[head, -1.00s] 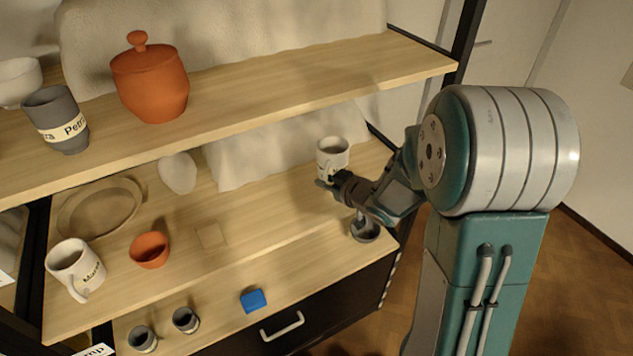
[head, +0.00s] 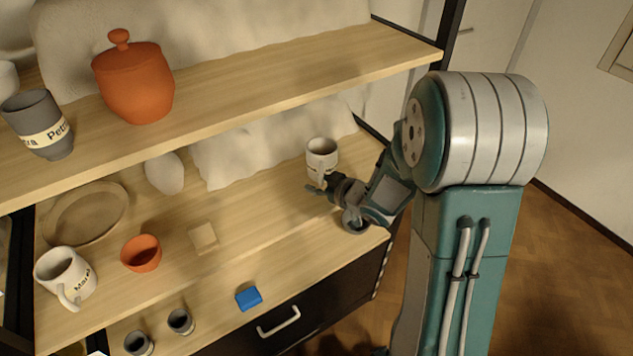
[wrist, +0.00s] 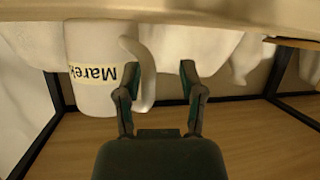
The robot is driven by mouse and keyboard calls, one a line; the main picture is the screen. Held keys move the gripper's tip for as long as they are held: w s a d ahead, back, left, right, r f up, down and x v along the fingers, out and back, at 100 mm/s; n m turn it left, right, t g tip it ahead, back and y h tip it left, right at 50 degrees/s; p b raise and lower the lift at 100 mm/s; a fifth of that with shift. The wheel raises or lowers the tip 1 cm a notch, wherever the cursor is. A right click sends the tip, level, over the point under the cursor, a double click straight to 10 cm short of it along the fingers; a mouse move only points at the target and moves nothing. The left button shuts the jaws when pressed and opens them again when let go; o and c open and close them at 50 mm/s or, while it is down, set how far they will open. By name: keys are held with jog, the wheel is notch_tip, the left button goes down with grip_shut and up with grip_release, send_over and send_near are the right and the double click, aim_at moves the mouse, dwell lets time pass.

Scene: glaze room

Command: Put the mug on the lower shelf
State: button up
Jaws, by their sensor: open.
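A white mug (head: 321,152) with a pale name band stands upright at the right end of the lower shelf (head: 255,200). It also shows in the wrist view (wrist: 92,72), upside down there, with its handle near my fingers. My gripper (head: 314,189) is just in front of the mug, at the handle side. In the wrist view my gripper (wrist: 157,80) has its two fingers spread apart, and the handle lies by the left finger. I cannot tell whether that finger touches it.
A second named white mug (head: 66,276), an orange bowl (head: 141,254) and a shallow dish (head: 122,205) stand on the left of the lower shelf. The upper shelf (head: 270,75) overhangs, with an orange lidded jar (head: 135,85). A blue block (head: 249,298) lies in front, lower down.

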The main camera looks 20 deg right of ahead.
jog(key=s+d+r+m+g+h, duration=0.1)
jog(key=s+d+r+m+h, duration=0.2)
jog(key=s+d+r+h, duration=0.25)
jog(key=s+d+r+m+h, duration=0.2)
jog(key=s+d+r+h, duration=0.15)
jog(key=s+r, duration=0.4)
jog(key=s+a+r+m+g+y, duration=0.1)
jog(key=s+a+g, duration=0.1)
jog(key=s+a, duration=0.2)
jog(key=s+a+r+m+g+y, duration=0.1)
jog(key=s+a+g, duration=0.2)
jog(key=s, duration=0.6)
jog(key=shift+s+a+r+y, duration=0.3)
jog(key=shift+s+a+r, duration=0.1)
jog(key=shift+a, duration=0.75)
